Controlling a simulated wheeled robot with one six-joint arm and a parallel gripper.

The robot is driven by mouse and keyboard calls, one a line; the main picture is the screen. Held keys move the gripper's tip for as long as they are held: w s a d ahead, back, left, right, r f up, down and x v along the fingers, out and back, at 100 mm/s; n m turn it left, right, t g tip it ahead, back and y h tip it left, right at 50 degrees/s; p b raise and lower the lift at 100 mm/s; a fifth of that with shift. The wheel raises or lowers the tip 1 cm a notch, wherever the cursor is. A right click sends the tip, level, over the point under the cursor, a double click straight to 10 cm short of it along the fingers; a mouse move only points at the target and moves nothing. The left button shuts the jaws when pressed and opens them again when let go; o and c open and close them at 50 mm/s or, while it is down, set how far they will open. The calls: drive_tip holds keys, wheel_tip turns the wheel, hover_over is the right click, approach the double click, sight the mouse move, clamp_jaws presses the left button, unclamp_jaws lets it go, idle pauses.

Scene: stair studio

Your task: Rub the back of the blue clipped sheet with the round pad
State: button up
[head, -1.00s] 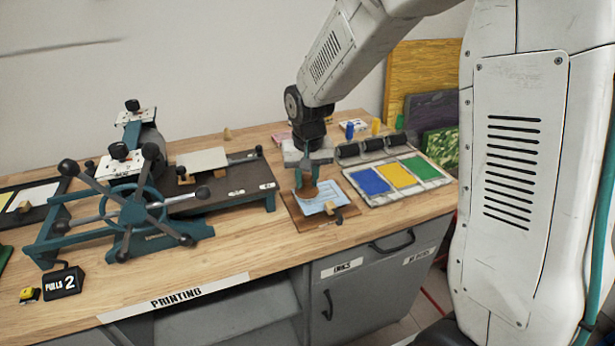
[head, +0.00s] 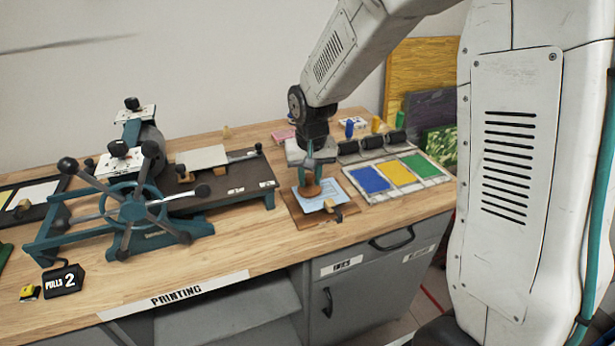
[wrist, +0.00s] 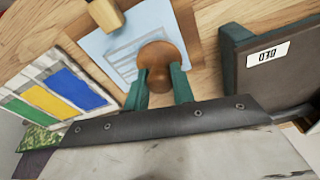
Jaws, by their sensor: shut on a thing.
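The blue clipped sheet (head: 321,200) lies on a brown board (head: 303,221) on the bench, with a wooden clip (head: 330,207) at its front edge. The sheet also shows in the wrist view (wrist: 109,45), where grey lines cross it. My gripper (head: 309,181) is shut on the round pad (head: 309,191), a brown wooden disc. In the wrist view the green fingers (wrist: 160,88) hold the pad (wrist: 160,55) over one edge of the sheet. I cannot tell whether the pad's underside touches the sheet.
The etching press (head: 145,215) with its spoked wheel stands to the left. An ink tray (head: 397,185) with blue, yellow and green patches lies close on the right, with black rollers behind it. A "PULLS 2" counter (head: 63,281) sits at the front left.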

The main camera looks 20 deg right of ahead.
drive_tip(key=shift+d, duration=1.65)
drive_tip(key=shift+d, duration=0.1)
drive_tip(key=shift+d+f, duration=0.1)
drive_tip(key=shift+d, duration=0.75)
drive_tip(key=shift+a, duration=3)
drive_tip(key=shift+d, duration=1.15)
drive_tip(key=shift+d, duration=1.85)
drive_tip(key=shift+s, duration=0.6)
drive_tip(key=shift+a, duration=3)
drive_tip(key=shift+d, duration=1.05)
